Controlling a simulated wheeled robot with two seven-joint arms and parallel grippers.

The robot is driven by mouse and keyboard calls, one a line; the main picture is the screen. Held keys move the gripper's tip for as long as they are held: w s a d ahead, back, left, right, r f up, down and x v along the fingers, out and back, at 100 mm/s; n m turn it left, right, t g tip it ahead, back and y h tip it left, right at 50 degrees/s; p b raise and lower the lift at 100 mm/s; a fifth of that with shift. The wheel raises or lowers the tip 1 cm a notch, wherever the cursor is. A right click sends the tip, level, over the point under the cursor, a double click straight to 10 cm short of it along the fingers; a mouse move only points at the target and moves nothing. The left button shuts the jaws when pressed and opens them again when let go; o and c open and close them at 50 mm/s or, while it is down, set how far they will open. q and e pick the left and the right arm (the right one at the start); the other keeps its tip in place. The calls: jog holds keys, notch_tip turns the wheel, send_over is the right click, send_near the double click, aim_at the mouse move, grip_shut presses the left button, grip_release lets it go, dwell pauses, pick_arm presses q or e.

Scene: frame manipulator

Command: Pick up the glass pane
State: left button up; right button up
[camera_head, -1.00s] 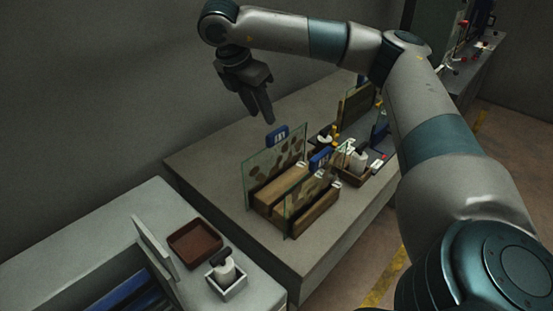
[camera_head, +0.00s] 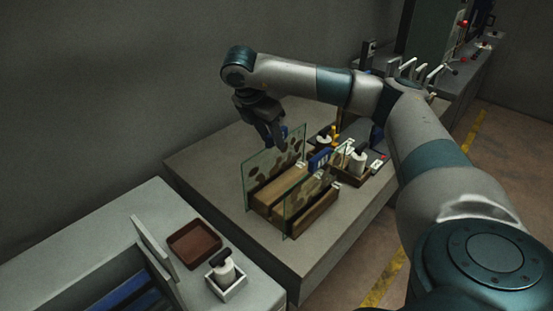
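Two upright glass panes with brown spotted patterns stand in a wooden rack (camera_head: 281,186) on the grey table. The rear pane (camera_head: 259,174) has a blue clip (camera_head: 284,131) at its top edge, partly hidden by my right gripper. The front pane (camera_head: 297,202) has a blue clip (camera_head: 319,159) on it. My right gripper (camera_head: 277,141) points down at the rear pane's top edge, overlapping its blue clip in the picture. Whether it touches the clip, and how far its fingers are apart, I cannot tell. My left gripper is not in view.
Behind the rack sits a wooden tray (camera_head: 352,178) with a white bottle (camera_head: 357,162). A grey cabinet (camera_head: 80,232) at lower left carries a brown tray (camera_head: 194,243) and a white holder (camera_head: 226,283). The table's front left part is bare.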

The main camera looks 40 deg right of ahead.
aim_at(277, 162)
jog(key=shift+d+f, duration=0.2)
jog(key=shift+f, duration=0.2)
jog(key=shift+d+f+p, duration=0.2)
jog(key=shift+f+p, duration=0.1)
jog(key=shift+p, duration=0.25)
jog(key=p+x, duration=0.2)
jog(key=x, duration=0.2)
jog(key=shift+w+f, duration=0.2)
jog(key=shift+c, duration=0.6)
grip_shut()
